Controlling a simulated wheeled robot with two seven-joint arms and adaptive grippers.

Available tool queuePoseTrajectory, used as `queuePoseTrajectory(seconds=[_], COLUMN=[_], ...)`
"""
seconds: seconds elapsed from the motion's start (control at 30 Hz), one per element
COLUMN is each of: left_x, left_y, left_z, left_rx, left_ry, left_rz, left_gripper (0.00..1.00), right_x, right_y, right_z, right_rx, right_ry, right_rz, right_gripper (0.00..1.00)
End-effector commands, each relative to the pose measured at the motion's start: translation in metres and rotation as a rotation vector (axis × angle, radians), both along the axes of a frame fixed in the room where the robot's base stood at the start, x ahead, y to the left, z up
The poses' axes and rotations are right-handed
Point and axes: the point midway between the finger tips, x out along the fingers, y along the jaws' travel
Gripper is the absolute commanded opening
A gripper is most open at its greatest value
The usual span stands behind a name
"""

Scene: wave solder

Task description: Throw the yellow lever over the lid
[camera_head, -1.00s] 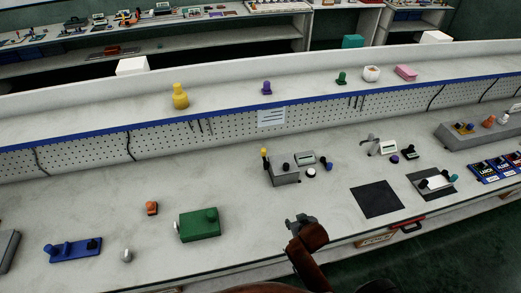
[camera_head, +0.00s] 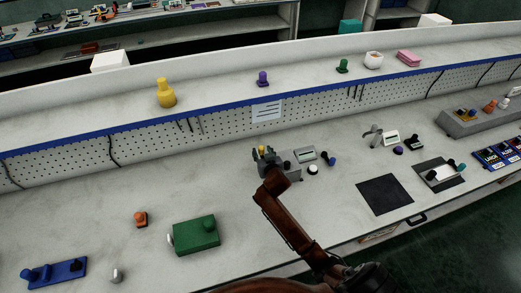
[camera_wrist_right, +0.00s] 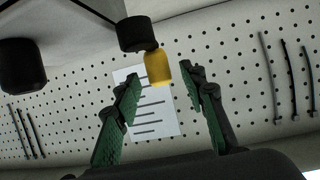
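The yellow lever (camera_head: 262,149) stands at the left end of the small grey machine (camera_head: 294,174) on the bench, partly hidden by my right gripper (camera_head: 266,158). In the right wrist view, the lever's yellow tip (camera_wrist_right: 158,68) with a black collar shows in the gap between the green-padded fingers of my right gripper (camera_wrist_right: 161,78). The fingers are apart, with visible space on both sides of the lever; I cannot tell whether it is fully between them in depth. I cannot make out the lid as a separate part. My left gripper is not in view.
A green block (camera_head: 197,235) and an orange piece (camera_head: 141,219) lie on the bench to the left. A dark square mat (camera_head: 384,195) lies to the right. A pegboard (camera_head: 225,126) rises behind the machine.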

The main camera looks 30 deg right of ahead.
Motion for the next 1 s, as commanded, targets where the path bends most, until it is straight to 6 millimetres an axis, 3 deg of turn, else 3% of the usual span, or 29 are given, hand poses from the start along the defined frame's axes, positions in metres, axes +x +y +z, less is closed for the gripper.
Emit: queuePoseTrajectory(seconds=[0.23,0.57,1.0], left_x=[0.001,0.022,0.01], left_y=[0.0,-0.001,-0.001], left_z=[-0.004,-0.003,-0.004], left_rx=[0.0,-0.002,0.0], left_ry=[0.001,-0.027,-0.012], left_rz=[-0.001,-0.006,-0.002], left_gripper=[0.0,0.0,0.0], right_x=[0.024,0.028,0.027], right_y=[-0.008,-0.009,-0.009], right_z=[-0.011,-0.013,-0.013], right_rx=[-0.001,-0.001,0.0], right_ry=[0.001,0.001,0.002], right_rz=[-0.001,0.0,0.0], right_gripper=[0.38,0.38,0.09])
